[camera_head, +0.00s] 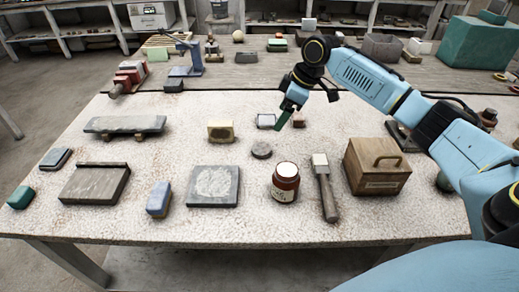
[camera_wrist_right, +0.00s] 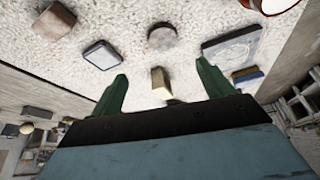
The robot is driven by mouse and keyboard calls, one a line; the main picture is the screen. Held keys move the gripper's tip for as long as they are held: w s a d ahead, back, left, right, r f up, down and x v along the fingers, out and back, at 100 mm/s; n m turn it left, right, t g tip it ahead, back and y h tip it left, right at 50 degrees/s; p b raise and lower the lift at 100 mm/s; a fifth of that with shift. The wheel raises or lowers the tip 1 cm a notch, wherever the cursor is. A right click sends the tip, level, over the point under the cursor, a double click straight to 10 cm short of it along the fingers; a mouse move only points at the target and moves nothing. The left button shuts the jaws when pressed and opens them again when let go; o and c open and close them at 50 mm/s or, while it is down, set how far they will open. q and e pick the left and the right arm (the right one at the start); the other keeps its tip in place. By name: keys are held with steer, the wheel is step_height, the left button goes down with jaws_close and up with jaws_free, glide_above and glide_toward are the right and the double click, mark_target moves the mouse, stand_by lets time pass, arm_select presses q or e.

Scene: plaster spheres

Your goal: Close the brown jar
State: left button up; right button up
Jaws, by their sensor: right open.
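The brown jar (camera_head: 285,185) stands upright near the front of the table, right of centre. Its top shows a pale round face inside a brown rim, and a pale label is on its side. Part of it also shows at the top edge of the right wrist view (camera_wrist_right: 272,5). A flat dark grey round disc (camera_head: 262,150), which looks like a lid, lies behind and left of the jar; it also shows in the wrist view (camera_wrist_right: 161,36). My right gripper (camera_head: 306,108) is open and empty, above the table behind the disc and jar. My left gripper is not in view.
A grey slab (camera_head: 213,187) lies left of the jar. Two small blocks (camera_head: 266,121) (camera_head: 298,120) and a yellow block (camera_head: 221,131) lie behind the disc.

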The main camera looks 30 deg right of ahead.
steer(key=b, duration=0.1)
glide_toward(262, 149)
steer(key=shift+w+a+f, duration=0.2)
steer(key=shift+w+f, duration=0.5)
steer(key=shift+f, duration=0.35)
steer(key=shift+a+f, duration=0.1)
steer(key=shift+f, duration=0.15)
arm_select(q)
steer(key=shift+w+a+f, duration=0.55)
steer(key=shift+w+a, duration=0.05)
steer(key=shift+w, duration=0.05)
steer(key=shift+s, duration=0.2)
arm_select(e)
steer(key=shift+f, duration=0.15)
steer(key=b+x, duration=0.1)
steer(key=x, duration=0.4)
steer(key=shift+s+a, duration=0.1)
steer(key=shift+s, duration=0.05)
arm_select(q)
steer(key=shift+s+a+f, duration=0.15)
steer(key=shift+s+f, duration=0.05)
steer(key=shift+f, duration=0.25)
